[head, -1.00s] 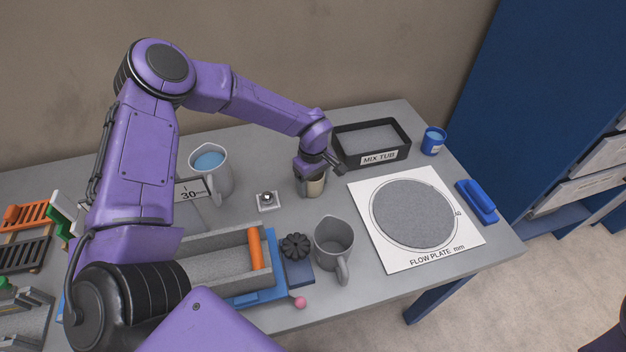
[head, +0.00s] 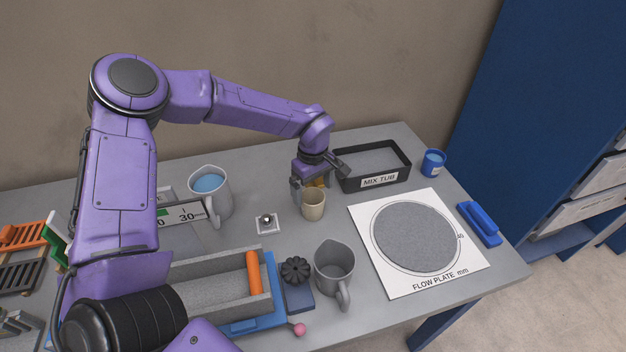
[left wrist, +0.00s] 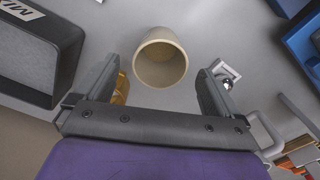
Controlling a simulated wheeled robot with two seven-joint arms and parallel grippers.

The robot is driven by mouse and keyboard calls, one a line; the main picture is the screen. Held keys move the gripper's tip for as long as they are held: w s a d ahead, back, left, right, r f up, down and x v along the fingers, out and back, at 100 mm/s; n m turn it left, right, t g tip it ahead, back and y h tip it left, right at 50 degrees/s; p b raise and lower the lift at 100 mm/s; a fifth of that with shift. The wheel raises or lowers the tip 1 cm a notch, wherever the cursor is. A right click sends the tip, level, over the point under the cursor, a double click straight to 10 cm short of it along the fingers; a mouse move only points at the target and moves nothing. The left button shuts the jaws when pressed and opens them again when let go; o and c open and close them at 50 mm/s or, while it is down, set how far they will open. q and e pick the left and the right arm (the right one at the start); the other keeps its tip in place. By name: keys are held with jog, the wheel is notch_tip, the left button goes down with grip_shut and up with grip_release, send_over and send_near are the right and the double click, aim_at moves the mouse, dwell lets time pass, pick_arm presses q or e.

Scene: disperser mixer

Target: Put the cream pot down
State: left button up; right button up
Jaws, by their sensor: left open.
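The cream pot (head: 313,205) stands upright on the grey table, left of the flow plate and in front of the mix tub. My left gripper (head: 318,182) is open and empty, just behind and above the pot. In the left wrist view the pot (left wrist: 160,62) shows its open, empty mouth just beyond and between the two spread fingers (left wrist: 158,78). The fingers appear clear of its wall. My right gripper is not in view.
The black mix tub (head: 344,180) stands behind, close to the gripper. An amber object (left wrist: 121,88) is partly hidden behind one finger. Nearby are a small metal piece on a white square (head: 267,222), a grey jug (head: 334,272) and the white flow plate (head: 366,222).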

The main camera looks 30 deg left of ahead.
pick_arm(q)
notch_tip(320, 180, up, 6)
jog(key=shift+f, duration=0.25)
notch_tip(320, 180, up, 14)
jog(key=p, duration=0.8)
jog(key=shift+p, duration=0.4)
